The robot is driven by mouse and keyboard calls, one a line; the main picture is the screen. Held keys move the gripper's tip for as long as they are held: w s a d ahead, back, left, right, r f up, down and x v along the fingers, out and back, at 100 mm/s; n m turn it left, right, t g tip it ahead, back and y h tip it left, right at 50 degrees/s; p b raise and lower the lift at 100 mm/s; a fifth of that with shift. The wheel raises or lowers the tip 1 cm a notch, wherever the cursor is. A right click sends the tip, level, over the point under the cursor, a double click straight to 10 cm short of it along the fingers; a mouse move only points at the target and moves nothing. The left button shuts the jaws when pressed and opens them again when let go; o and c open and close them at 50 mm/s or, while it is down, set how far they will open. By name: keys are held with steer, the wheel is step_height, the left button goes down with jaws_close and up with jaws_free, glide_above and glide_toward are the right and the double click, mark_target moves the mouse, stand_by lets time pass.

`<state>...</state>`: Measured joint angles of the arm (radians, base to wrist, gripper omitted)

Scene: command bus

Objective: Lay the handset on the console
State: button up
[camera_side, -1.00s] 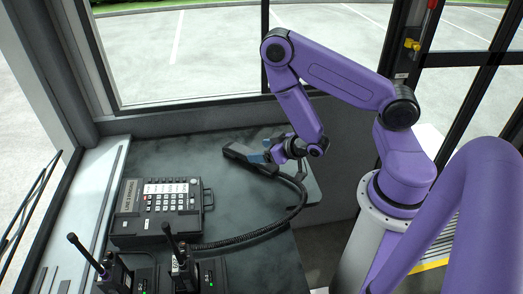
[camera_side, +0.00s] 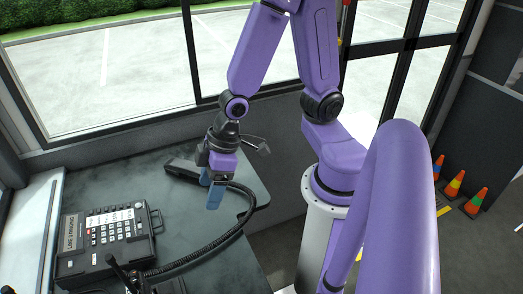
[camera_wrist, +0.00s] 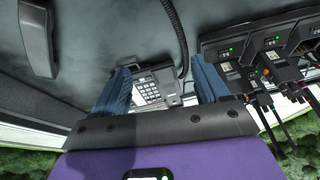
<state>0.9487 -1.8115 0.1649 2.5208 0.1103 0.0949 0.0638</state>
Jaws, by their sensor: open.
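The black handset (camera_side: 184,169) lies on the dark desk, left of and behind my gripper (camera_side: 216,187) in the side view. It also shows at the top left of the wrist view (camera_wrist: 39,38). My gripper points down with its blue fingers apart and nothing between them. In the wrist view my gripper (camera_wrist: 160,66) has the console between its fingers, farther away. The console (camera_side: 105,238), a dark box with pale keys, sits at the desk's left in the side view. It is partly hidden by my fingers in the wrist view (camera_wrist: 150,91).
A coiled black cord (camera_side: 213,247) curves across the desk (camera_side: 185,220) between handset and console. Radios with antennas (camera_side: 118,274) stand at the front; they show at the right of the wrist view in a charger (camera_wrist: 240,60). Windows border the desk's back. Bare desk lies right of the console.

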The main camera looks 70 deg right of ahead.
steer(key=s+d+r+n+g+h, duration=0.1)
steer(key=s+r+n, duration=0.1)
steer(key=s+r, duration=0.2)
steer(key=shift+s, duration=0.35)
steer(key=shift+o, duration=0.2)
steer(key=s+d+r+n+g+h, duration=0.1)
steer(key=s+d+r+n, duration=0.1)
steer(key=s+d+r, duration=0.2)
steer(key=shift+s+h, duration=0.3)
steer(key=shift+s, duration=0.15)
steer(key=shift+s+d+r+n, duration=0.15)
steer(key=shift+d+r+n, duration=0.05)
steer(key=shift+d+n, duration=0.15)
